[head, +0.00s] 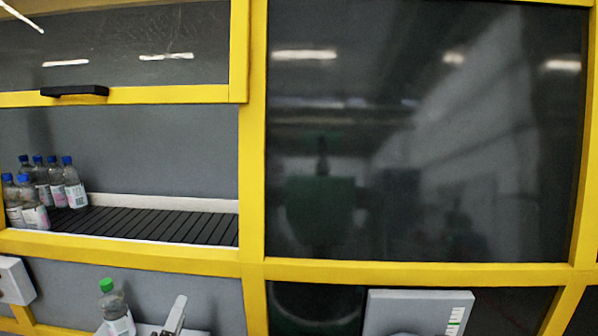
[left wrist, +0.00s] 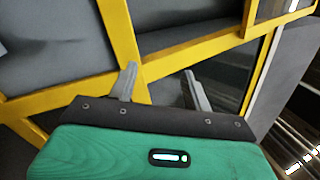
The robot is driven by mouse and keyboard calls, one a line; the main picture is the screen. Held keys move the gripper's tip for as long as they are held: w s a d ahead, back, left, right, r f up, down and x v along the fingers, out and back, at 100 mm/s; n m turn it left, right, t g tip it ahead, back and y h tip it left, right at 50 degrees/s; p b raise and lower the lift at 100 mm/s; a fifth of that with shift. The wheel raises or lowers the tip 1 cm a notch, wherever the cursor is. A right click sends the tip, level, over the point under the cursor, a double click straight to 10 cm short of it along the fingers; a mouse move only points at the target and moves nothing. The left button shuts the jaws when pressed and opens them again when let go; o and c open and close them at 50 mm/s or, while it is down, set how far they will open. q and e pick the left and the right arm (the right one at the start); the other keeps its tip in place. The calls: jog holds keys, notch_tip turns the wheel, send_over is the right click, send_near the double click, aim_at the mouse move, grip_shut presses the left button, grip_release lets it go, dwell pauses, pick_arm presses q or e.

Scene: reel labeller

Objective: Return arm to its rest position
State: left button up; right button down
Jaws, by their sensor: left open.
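My left gripper (left wrist: 159,70) shows in the left wrist view. Its two grey fingers stand apart with nothing between them, in front of the machine's yellow frame (left wrist: 195,37). In the head view a light grey finger-like part (head: 175,315) shows at the bottom edge, just right of a green-capped bottle (head: 117,312). I cannot tell for sure whether that part is my left gripper's finger. My right gripper is in neither view.
Several blue-capped bottles (head: 66,184) stand at the left end of a dark slatted conveyor (head: 160,223) behind the yellow frame (head: 254,140). A dark glass panel (head: 430,140) fills the right. A grey box (head: 418,314) juts out at the bottom.

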pick_arm(q)
jog(key=s+a+f+n+g+y, duration=0.2)
jog(key=s+f+n+g, duration=0.3)
jog(key=f+n, duration=0.25)
jog(key=s+a+f+n+g+y, duration=0.2)
jog(key=s+f+n+g, duration=0.2)
jog(key=s+f+n, duration=0.4)
jog(key=s+d+f+n+g+h, duration=0.1)
jog(key=s+d+f+n+g, duration=0.15)
jog(key=s+f+g, duration=0.35)
jog(key=s+d+f+n+g+h, duration=0.1)
jog(key=s+d+f+n+g, duration=0.2)
jog(key=s, duration=0.5)
notch_tip(320, 180, down, 27)
jog(key=a+p, duration=0.1)
jog(key=p, duration=0.2)
jog(key=s+a+f+g+p, duration=0.1)
jog(key=s+a+f+p, duration=0.1)
jog(key=s+f, duration=1.6)
jog(key=shift+s+a+m+g+p, duration=0.3)
jog(key=shift+s+a+g+p, duration=0.1)
jog(key=shift+s+a, duration=0.4)
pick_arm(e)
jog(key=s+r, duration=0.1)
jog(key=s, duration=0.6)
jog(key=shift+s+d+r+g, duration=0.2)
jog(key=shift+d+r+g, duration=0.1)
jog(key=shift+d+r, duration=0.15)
pick_arm(q)
jog(key=shift+f, duration=0.1)
